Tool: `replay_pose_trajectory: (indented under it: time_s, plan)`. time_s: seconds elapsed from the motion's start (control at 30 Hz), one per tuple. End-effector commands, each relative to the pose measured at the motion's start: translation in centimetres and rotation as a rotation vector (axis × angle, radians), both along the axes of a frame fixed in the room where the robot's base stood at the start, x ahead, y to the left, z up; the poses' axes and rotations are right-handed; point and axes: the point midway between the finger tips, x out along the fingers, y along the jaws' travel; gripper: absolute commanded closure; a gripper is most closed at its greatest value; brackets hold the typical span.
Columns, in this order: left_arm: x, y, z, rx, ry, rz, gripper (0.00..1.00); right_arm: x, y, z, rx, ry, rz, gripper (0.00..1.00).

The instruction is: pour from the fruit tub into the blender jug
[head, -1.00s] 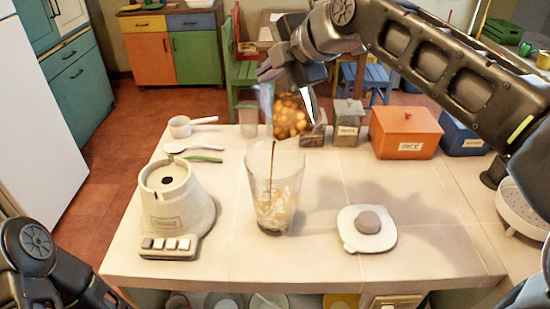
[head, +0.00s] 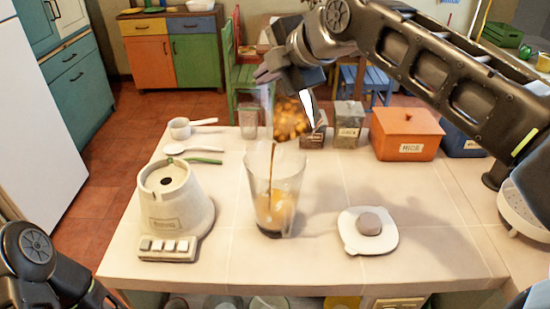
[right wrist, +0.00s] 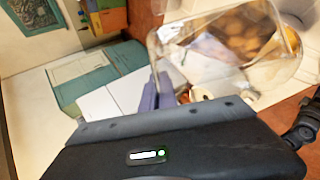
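The fruit tub (head: 290,120) is clear, with orange-yellow pieces inside, above the far side of the counter. It also shows large in the right wrist view (right wrist: 236,38), tilted in that picture. My right gripper (head: 270,76) is at the tub, its fingers against the clear wall and partly hidden. The blender jug (head: 288,185) is clear and stands upright mid-counter, nearer than the tub. Orange contents lie low in it, and a thin brown streak runs down inside; I cannot tell what the streak is. Only my left arm shows at lower left, without its gripper.
The blender base (head: 175,208) stands left of the jug, the white lid (head: 368,231) right of it. A measuring cup (head: 181,128), spoons (head: 190,150), a glass (head: 249,122), small jars (head: 347,125) and an orange box (head: 406,135) line the back. The counter's front right is clear.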

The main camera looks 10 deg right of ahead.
Motion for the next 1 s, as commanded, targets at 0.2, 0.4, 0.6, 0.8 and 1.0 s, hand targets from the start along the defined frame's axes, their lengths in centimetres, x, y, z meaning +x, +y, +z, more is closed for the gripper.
replay_pose_trajectory:
  time_s: [0.2, 0.4, 0.6, 0.8, 1.0]
  plan:
    - [0.02, 0.00, -0.27, 0.000, 0.000, 0.000, 0.64, -0.10, 0.12, -0.05, -0.009, -0.010, 0.000, 1.00]
    - [0.02, -0.01, -0.47, 0.000, -0.001, 0.000, 0.64, -0.19, 0.23, -0.11, -0.016, -0.018, 0.001, 1.00]
    - [0.03, 0.00, -0.62, 0.000, -0.001, 0.000, 0.64, -0.27, 0.34, -0.10, -0.023, -0.024, 0.001, 1.00]
    - [0.03, -0.01, -0.78, 0.000, -0.001, 0.000, 0.64, -0.36, 0.43, -0.10, -0.031, -0.030, 0.001, 1.00]
    - [0.03, -0.01, -0.94, 0.000, -0.001, 0.000, 0.64, -0.45, 0.53, -0.09, -0.039, -0.038, 0.001, 1.00]
